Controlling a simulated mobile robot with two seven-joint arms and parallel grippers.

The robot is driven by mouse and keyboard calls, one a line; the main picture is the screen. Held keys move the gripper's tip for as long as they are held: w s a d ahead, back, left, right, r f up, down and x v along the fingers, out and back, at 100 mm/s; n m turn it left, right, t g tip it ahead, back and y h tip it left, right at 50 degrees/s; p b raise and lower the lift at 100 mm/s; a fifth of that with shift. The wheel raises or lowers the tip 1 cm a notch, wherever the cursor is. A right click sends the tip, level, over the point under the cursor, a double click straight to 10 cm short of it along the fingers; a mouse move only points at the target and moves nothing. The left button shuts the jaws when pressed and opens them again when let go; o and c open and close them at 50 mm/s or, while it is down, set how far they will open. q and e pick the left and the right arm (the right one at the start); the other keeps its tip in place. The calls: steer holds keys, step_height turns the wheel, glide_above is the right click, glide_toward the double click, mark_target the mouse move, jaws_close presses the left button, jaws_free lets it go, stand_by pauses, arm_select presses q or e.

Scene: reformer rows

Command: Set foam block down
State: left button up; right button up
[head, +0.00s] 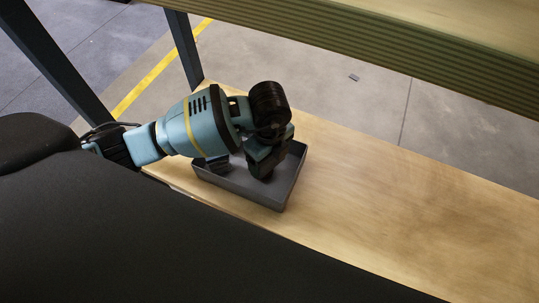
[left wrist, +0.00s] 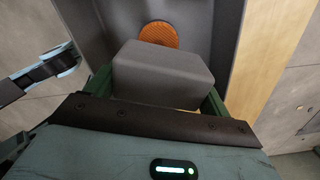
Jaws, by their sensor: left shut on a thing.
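The foam block (left wrist: 163,76) is a grey box with rounded edges, in the middle of the left wrist view. My left gripper (left wrist: 158,92) is shut on it, with a green finger at each side. In the head view my left gripper (head: 262,165) points down into a shallow grey tray (head: 243,198) on a wooden bench; the block cannot be made out there. The tray's grey inside (left wrist: 212,20) shows behind the block in the left wrist view. Whether the block touches the tray floor is hidden.
A round orange ribbed thing (left wrist: 159,35) lies in the tray just beyond the block. The wooden bench (head: 400,215) is bare to the right of the tray. A ribbed green-edged upper board (head: 400,55) crosses above, and a dark post (head: 184,48) stands behind the tray.

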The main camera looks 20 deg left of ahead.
arm_select(q)
steer(key=shift+f, duration=0.55)
steer(key=o, duration=0.9)
steer(key=shift+r, duration=0.2)
step_height(320, 180, up, 11)
steer(key=shift+r+p, duration=0.2)
steer(key=shift+p, duration=0.5)
steer(key=shift+r, duration=0.75)
